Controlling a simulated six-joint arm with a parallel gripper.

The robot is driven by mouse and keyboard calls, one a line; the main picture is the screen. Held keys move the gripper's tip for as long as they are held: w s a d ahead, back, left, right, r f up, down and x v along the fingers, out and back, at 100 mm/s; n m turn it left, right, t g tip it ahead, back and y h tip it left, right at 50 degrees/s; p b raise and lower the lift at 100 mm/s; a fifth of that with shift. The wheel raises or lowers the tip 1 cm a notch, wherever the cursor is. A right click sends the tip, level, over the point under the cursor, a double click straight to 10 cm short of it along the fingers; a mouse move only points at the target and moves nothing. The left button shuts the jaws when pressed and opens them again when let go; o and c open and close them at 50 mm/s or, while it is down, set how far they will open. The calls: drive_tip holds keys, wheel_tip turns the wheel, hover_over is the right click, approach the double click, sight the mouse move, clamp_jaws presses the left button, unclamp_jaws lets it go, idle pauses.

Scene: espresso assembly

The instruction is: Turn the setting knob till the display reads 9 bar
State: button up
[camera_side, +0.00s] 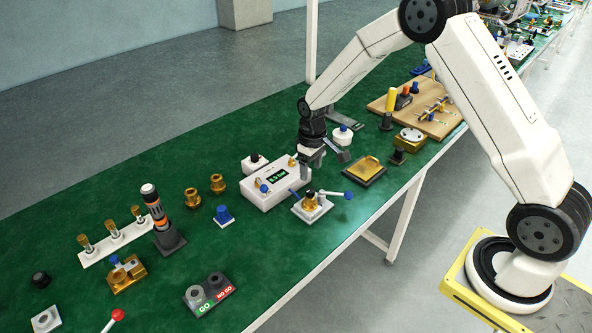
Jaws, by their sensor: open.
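The white control box (262,196) stands on the green table near the middle of the view. Its small dark display (279,176) shows green characters that look like a bar reading, too small to read surely. A brass-coloured knob (291,162) sits at the box's right end, and a blue knob (264,188) is on its left part. I cannot tell which is the setting knob. My gripper (315,170) points down at the box's right end, close to the brass-coloured knob. It is open; I cannot tell whether it touches anything.
A white jar (342,136) and a dark tray with a brass plate (364,170) are to the right. Brass cups (217,184) and a blue part (223,215) are left.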

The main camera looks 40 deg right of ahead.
sight(310, 191)
drive_tip(key=shift+f, duration=3.85)
clamp_jaws()
